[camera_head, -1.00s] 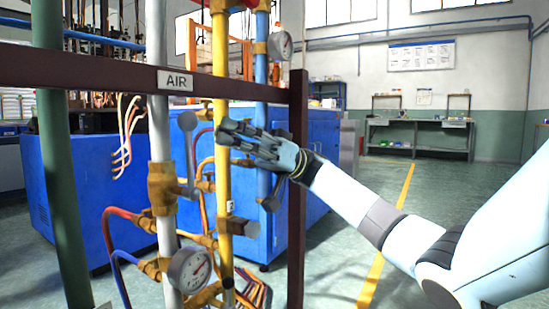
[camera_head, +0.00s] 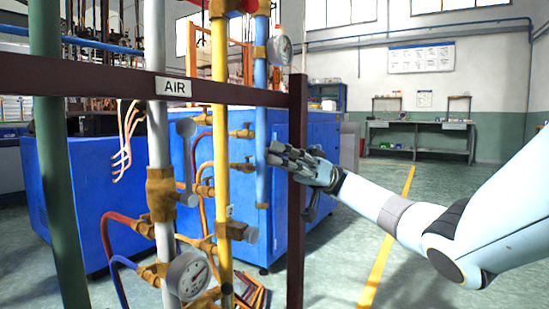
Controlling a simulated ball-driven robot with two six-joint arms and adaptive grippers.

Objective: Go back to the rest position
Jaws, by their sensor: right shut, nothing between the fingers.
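My left gripper is not in view.
A dark red frame with a crossbar (camera_head: 90,83) carries an AIR sign (camera_head: 173,86). A white pipe (camera_head: 157,120), a green pipe (camera_head: 55,150), a blue pipe (camera_head: 261,100) and a pressure gauge (camera_head: 188,275) stand close by. Open floor (camera_head: 345,270) lies to the right, with a far workbench (camera_head: 420,125).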

